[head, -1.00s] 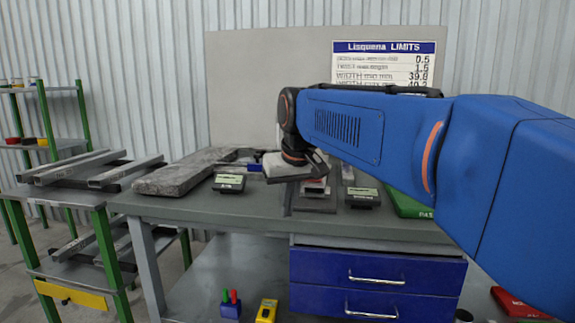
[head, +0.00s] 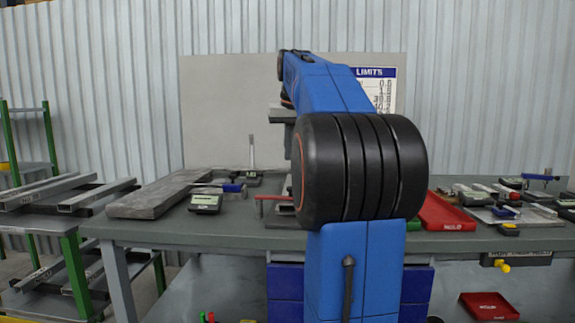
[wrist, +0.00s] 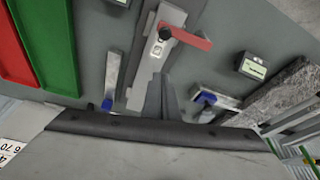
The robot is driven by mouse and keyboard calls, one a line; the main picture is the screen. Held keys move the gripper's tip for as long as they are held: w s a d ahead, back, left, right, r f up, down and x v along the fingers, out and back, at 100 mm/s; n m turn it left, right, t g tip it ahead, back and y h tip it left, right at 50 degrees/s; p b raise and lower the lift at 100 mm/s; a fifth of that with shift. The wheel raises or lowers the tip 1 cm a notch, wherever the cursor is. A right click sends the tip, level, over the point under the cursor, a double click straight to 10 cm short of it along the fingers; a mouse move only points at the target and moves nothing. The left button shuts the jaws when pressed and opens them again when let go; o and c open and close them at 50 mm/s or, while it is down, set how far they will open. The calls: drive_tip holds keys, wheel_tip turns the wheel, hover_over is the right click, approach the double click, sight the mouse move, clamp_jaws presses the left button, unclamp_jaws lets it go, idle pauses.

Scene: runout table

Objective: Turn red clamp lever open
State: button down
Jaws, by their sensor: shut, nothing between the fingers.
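The red clamp lever (wrist: 190,39) shows in the wrist view as a flat red bar. It runs from a black round knob (wrist: 165,31) to the right, crosswise over a grey clamp plate (wrist: 148,68). In the head view the red lever (head: 272,197) sticks out left of my arm, which hides the rest of the clamp. My gripper (wrist: 160,80) is shut and empty, above the table and apart from the lever. In the head view it is mostly hidden behind my arm.
A stone-grey slab (head: 155,194) and a small display box (head: 205,202) lie left of the clamp. Blue-handled tools (wrist: 205,98) lie near it. A red tray (head: 443,214) and more instruments are to the right. A pale board stands behind the table.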

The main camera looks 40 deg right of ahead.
sight(289, 188)
drive_tip(key=x, duration=0.8)
drive_tip(key=shift+w+d+f, duration=0.1)
drive_tip(key=shift+f, duration=0.45)
drive_tip(key=shift+s+a, duration=0.6)
drive_tip(key=shift+s, duration=0.2)
drive_tip(key=shift+s+a, duration=0.55)
drive_tip(key=shift+s, duration=0.25)
drive_tip(key=shift+a, duration=0.1)
drive_tip(key=shift+s+a+m+g+h, duration=0.2)
drive_tip(key=shift+s+a+m, duration=0.25)
drive_tip(key=shift+m, duration=0.3)
drive_tip(key=shift+s+a+m+g+h, duration=0.1)
drive_tip(key=shift+s+a+m+h, duration=0.1)
drive_tip(key=shift+s+a+m, duration=0.4)
drive_tip(key=a+m+g, duration=0.2)
drive_tip(key=a+m, duration=0.7)
drive_tip(key=a, duration=0.2)
drive_tip(key=shift+w+g+h, duration=0.3)
drive_tip(key=shift+g+h, duration=0.1)
drive_tip(key=shift+a+m, duration=0.1)
drive_tip(key=shift+m, duration=0.15)
